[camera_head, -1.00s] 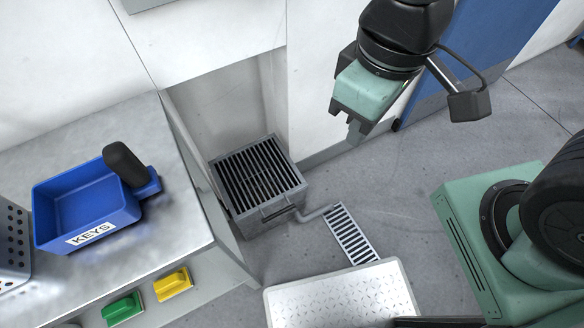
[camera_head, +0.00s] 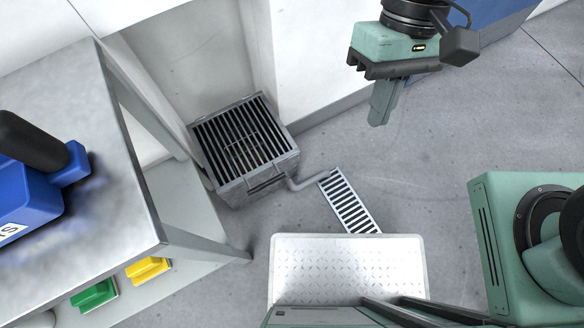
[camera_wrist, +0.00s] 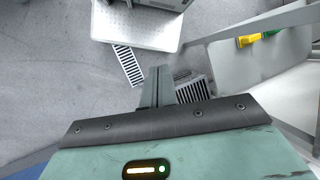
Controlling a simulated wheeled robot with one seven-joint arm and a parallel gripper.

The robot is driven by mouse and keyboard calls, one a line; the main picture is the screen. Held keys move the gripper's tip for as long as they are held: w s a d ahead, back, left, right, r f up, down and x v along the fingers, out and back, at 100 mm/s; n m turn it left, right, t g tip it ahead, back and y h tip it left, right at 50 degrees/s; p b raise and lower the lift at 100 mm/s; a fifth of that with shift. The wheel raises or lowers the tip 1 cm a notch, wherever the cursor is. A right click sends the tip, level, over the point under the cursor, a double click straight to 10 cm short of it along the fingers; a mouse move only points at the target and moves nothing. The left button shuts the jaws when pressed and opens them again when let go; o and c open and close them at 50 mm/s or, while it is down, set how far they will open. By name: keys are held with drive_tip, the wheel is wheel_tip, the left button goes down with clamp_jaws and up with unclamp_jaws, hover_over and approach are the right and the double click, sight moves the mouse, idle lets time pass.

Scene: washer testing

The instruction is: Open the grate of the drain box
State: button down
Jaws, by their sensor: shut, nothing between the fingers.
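The drain box (camera_head: 232,192) stands on the floor in a recess left of centre in the head view. Its dark slatted grate (camera_head: 240,138) lies flat on top, closed, with a bar handle (camera_head: 266,181) on the front side. My gripper (camera_head: 378,120) is up and to the right of the box, apart from it, with its fingers shut and empty, pointing down. In the wrist view the shut fingers (camera_wrist: 166,96) partly cover the drain box, whose grate (camera_wrist: 193,90) shows just right of them.
A pipe (camera_head: 302,184) runs from the box to a floor drain (camera_head: 350,203). A metal step plate (camera_head: 345,265) lies in front.

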drive_tip(key=w+a+f+m+g+y+b, duration=0.15)
drive_tip(key=w+f+m+y+b, duration=0.45)
drive_tip(key=f+b, duration=1.25)
drive_tip(key=w+a+f+m+g+y+b, duration=0.1)
drive_tip(key=a+f+m+y+b, duration=0.2)
drive_tip(key=f+m+y+b, duration=1.55)
drive_tip(key=w+a+f+n+g+b, duration=0.1)
drive_tip(key=w+a+f+b, duration=0.55)
drive_tip(key=f, duration=2.25)
drive_tip(key=s+a+r+p, duration=0.3)
drive_tip(key=s+r, duration=0.1)
drive_tip(key=r, duration=0.2)
drive_tip(key=shift+s+r+t, duration=0.3)
drive_tip(key=shift+s+t, duration=0.05)
drive_tip(key=shift+t, duration=0.1)
drive_tip(key=shift+y, duration=0.25)
